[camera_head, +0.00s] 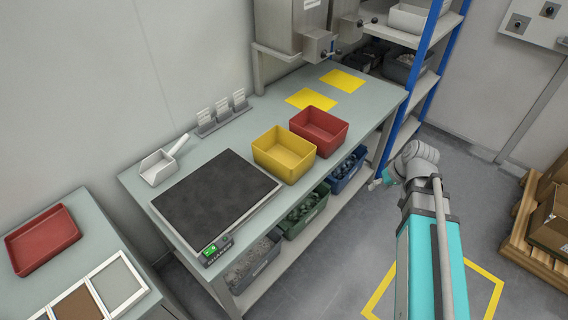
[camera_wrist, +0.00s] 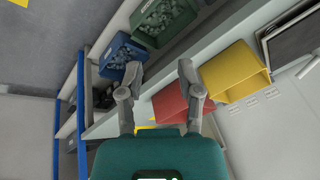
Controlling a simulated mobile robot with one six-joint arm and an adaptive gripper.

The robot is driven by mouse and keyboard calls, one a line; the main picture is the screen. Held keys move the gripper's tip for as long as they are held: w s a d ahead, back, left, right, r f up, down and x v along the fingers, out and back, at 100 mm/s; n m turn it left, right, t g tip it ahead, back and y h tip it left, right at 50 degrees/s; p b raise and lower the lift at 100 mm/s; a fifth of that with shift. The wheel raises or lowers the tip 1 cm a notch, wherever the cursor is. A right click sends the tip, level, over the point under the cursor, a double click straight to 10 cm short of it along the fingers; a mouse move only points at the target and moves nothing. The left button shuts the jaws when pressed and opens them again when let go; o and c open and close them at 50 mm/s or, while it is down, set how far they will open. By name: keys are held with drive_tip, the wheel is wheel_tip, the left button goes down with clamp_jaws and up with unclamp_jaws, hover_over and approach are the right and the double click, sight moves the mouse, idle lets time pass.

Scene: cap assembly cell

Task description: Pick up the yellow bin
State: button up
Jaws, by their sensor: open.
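The yellow bin (camera_head: 284,154) is an open, empty box standing upright on the grey-green workbench (camera_head: 240,132), beside the dark mat. In the wrist view the yellow bin (camera_wrist: 236,74) shows at upper right, beyond the right finger. My gripper (camera_wrist: 157,72) is open with nothing between its fingers. In the head view my gripper (camera_head: 380,180) is small and partly hidden by my wrist, off the bench's right side and apart from the bin.
A red bin (camera_head: 319,130) stands close beside the yellow bin at its right. Dispensers (camera_head: 312,40) stand at the back. Blue shelving (camera_head: 425,60) rises at the bench's far end. Filled bins (camera_head: 304,213) sit below.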

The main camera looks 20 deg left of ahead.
drive_tip(key=w+a+n+t+y+b, duration=0.1)
drive_tip(key=w+a+n+y+b, duration=0.3)
drive_tip(key=w+a, duration=0.3)
drive_tip(key=w+a+r+n+t+y+b, duration=0.1)
drive_tip(key=w+a+n+t+y+b, duration=0.1)
drive_tip(key=w+a+n+y+b, duration=0.2)
drive_tip(key=shift+w+a+n+y, duration=0.4)
drive_tip(key=shift+w+a, duration=1.05)
drive_tip(key=shift+a, duration=2.45)
drive_tip(key=shift+a, duration=0.1)
drive_tip(key=b, duration=0.3)
approach(295, 135)
drive_tip(key=shift+w+a+f, duration=0.35)
drive_tip(key=shift+a+f, duration=0.2)
drive_tip(key=shift+a, duration=0.1)
drive_tip(key=shift+w+a+f, duration=0.1)
drive_tip(key=shift+w+a, duration=0.05)
drive_tip(key=shift+a, duration=0.45)
drive_tip(key=shift+b+x, duration=1.2)
drive_tip(key=shift+x, duration=1.35)
